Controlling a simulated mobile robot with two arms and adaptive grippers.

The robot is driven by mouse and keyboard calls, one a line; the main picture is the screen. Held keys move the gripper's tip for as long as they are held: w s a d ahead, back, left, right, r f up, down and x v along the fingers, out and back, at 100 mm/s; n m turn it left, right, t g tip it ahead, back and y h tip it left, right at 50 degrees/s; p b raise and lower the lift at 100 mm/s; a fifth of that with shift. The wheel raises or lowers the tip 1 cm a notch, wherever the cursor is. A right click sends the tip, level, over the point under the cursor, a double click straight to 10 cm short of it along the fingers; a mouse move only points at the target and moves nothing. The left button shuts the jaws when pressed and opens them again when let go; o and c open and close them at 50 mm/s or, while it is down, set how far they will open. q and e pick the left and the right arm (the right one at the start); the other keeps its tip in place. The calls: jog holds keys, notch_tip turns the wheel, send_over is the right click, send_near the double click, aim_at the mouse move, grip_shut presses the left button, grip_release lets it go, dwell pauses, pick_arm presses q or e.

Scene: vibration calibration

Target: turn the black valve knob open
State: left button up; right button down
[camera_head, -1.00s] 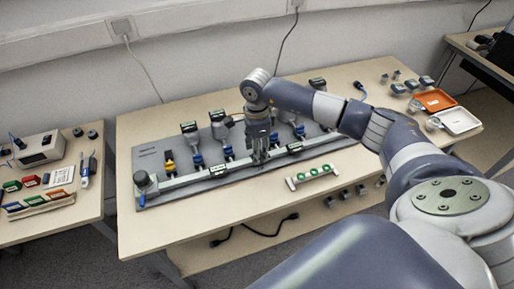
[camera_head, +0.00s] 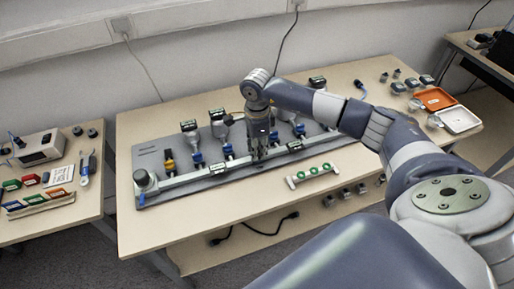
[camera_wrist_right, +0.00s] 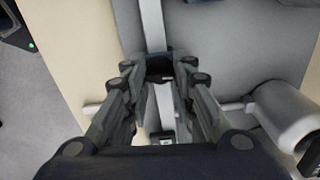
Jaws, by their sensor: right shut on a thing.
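My right gripper (camera_head: 258,151) points down over the middle of the pipe rig (camera_head: 150,160) on the central table. In the right wrist view, its two fingers (camera_wrist_right: 160,70) are closed in on a small dark knob (camera_wrist_right: 159,66), which sits between the fingertips on the pale pipe (camera_wrist_right: 152,25). The knob is mostly hidden by the gripper in the head view. How far the knob is turned cannot be told. My left gripper is not in view.
Blue-fitted gauges (camera_head: 190,127) stand on the rig left of my gripper. A small rack with green rings (camera_head: 314,172) lies in front. Orange (camera_head: 437,99) and white (camera_head: 459,120) trays are at the right. The table's front left is clear.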

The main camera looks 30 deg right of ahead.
jog(key=m, duration=0.4)
jog(key=shift+b, duration=0.4)
jog(key=m, duration=0.4)
jog(key=shift+m, duration=0.3)
jog(key=m, duration=0.4)
jog(key=shift+r, duration=0.1)
jog(key=shift+m, duration=2.2)
jog(key=c, duration=1.3)
grip_release()
notch_tip(320, 180, up, 12)
jog(key=shift+a, duration=0.1)
